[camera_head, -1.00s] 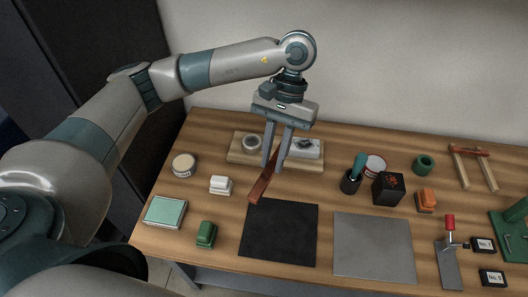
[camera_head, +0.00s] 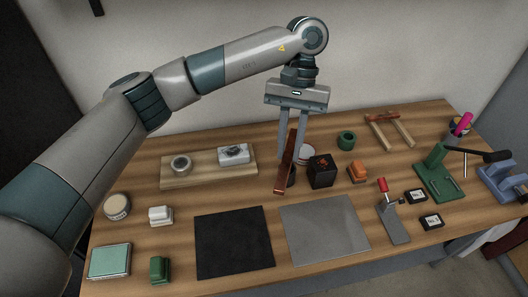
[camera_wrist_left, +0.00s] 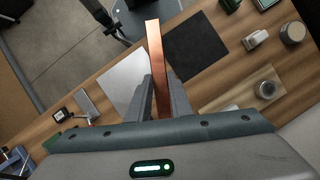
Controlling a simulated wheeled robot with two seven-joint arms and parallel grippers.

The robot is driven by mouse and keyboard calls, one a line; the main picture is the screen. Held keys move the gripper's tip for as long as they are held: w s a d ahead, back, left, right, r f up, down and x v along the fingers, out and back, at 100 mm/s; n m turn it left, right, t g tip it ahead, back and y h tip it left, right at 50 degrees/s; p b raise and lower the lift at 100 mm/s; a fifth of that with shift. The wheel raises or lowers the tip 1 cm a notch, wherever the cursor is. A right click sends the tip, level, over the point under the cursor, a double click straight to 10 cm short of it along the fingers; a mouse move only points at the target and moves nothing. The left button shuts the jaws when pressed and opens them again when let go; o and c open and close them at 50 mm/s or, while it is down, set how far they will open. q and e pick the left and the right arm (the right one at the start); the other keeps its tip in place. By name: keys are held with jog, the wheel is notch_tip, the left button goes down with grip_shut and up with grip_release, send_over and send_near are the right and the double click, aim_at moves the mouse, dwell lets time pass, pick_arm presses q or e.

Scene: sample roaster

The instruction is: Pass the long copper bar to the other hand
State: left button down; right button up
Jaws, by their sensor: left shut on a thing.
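The long copper bar (camera_head: 287,167) is a flat reddish-brown strip, held tilted above the table in the head view. My left gripper (camera_head: 293,156) is shut on it, with a finger on each side of the bar. In the left wrist view the bar (camera_wrist_left: 157,62) sticks out lengthwise from between the fingers of my left gripper (camera_wrist_left: 161,92). Its near end is hidden behind the gripper body. My right gripper does not show in either view.
Below the bar lie a black mat (camera_head: 233,243) and a grey mat (camera_head: 323,236). A black box (camera_head: 322,172) and an orange block (camera_head: 358,172) stand close to its right. A wooden board (camera_head: 208,177) is at left, a green stand (camera_head: 436,176) at right.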

pick_arm(q)
jog(key=shift+w+d+r, duration=0.1)
jog(key=shift+w+d, duration=0.15)
jog(key=shift+d, duration=0.35)
jog(key=shift+w+d+r, duration=0.15)
jog(key=shift+w+d, duration=0.05)
jog(key=shift+d, duration=0.45)
jog(key=shift+w+d+r, duration=0.1)
jog(key=shift+w+d, duration=0.15)
jog(key=shift+d, duration=0.35)
jog(key=shift+w, duration=0.1)
jog(key=w, duration=0.8)
